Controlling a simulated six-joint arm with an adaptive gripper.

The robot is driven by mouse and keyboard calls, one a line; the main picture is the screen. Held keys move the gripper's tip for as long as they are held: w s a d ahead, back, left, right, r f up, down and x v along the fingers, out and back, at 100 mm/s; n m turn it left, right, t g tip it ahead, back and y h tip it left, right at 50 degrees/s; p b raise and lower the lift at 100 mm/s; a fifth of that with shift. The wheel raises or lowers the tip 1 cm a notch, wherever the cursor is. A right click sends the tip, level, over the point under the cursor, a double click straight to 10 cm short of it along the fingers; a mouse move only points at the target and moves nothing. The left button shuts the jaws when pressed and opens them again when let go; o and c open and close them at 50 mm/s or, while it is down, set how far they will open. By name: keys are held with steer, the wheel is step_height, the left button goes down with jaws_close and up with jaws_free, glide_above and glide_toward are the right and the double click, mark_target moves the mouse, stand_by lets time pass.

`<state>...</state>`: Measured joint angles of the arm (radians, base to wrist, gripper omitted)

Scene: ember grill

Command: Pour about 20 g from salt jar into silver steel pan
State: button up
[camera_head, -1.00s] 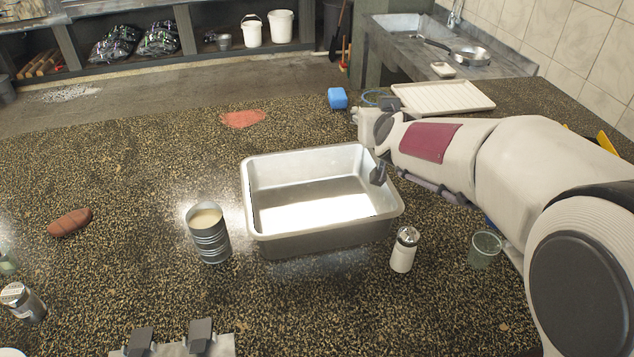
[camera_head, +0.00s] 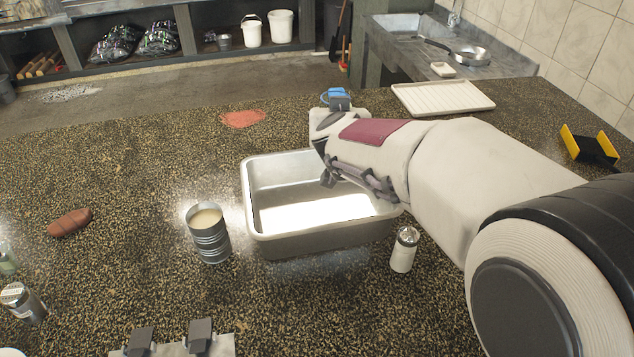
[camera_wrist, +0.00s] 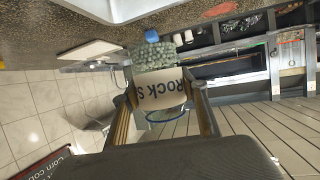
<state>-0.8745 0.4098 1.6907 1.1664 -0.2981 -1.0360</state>
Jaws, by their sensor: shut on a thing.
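The silver steel pan (camera_head: 258,205), a deep rectangular tray, stands in the middle of the counter; its rim also shows at the top of the wrist view (camera_wrist: 125,12). My gripper (camera_head: 330,140) is at the pan's back right part in the head view. In the wrist view its fingers (camera_wrist: 165,98) are shut on the salt jar (camera_wrist: 160,62), a clear jar of pale granules with a label reading "Rock S", upside down in the picture. The granules lie at the jar's end nearer the counter. I see no salt falling.
An open can (camera_head: 210,240) stands left of the pan, a white shaker (camera_head: 404,250) at its front right. A blue block (camera_head: 338,92) and a white tray (camera_head: 442,97) lie behind. A brown potato-like thing (camera_head: 70,222) lies left. The left counter is mostly free.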

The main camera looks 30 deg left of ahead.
steer(key=s+a+f, duration=0.2)
steer(key=s+a, duration=0.2)
steer(key=s, duration=0.2)
steer(key=s+a+f, duration=0.2)
steer(key=s+a, duration=0.1)
steer(key=s, duration=0.4)
steer(key=shift+s+a+f, duration=0.1)
steer(key=shift+a+f, duration=0.05)
steer(key=shift+f, duration=2.7)
steer(key=shift+r+m, duration=0.1)
steer(key=shift+m, duration=0.3)
